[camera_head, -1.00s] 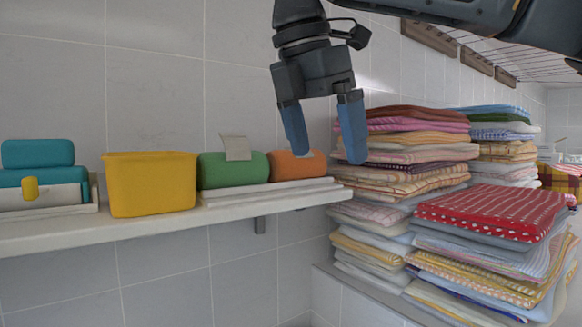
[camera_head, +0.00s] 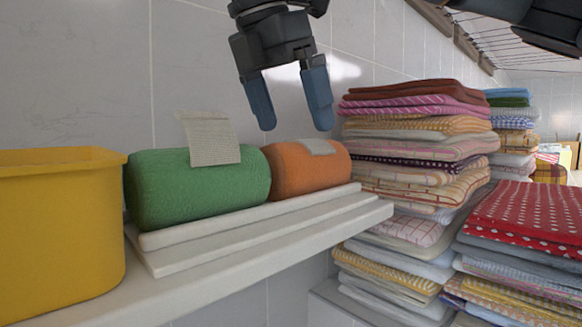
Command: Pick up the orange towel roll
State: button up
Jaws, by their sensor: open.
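The orange towel roll (camera_head: 303,176) lies on its side at the right end of the wall shelf, on a pale stepped board. A small pale tag lies on its top. Its left end meets or nearly meets the green roll (camera_head: 178,192). My gripper (camera_head: 294,127) is open and empty, with its blue fingers pointing down. In the picture the fingertips are just above the orange roll, one near its left end and one near its right. The gap in depth between fingers and roll is hard to tell.
A yellow bin (camera_head: 58,230) stands on the shelf (camera_head: 215,278) at the left. A pale tag stands up on the green roll. Tall stacks of folded cloths (camera_head: 415,155) rise close to the right of the shelf end. A wire rack (camera_head: 510,40) hangs at upper right.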

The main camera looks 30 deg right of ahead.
aim_at(305, 161)
jog(key=shift+w+d+f, duration=0.15)
jog(key=shift+f, duration=0.2)
jog(key=shift+p+x, duration=0.45)
jog(key=shift+x, duration=3)
jog(key=shift+c, duration=0.5)
jog(key=c, duration=0.9)
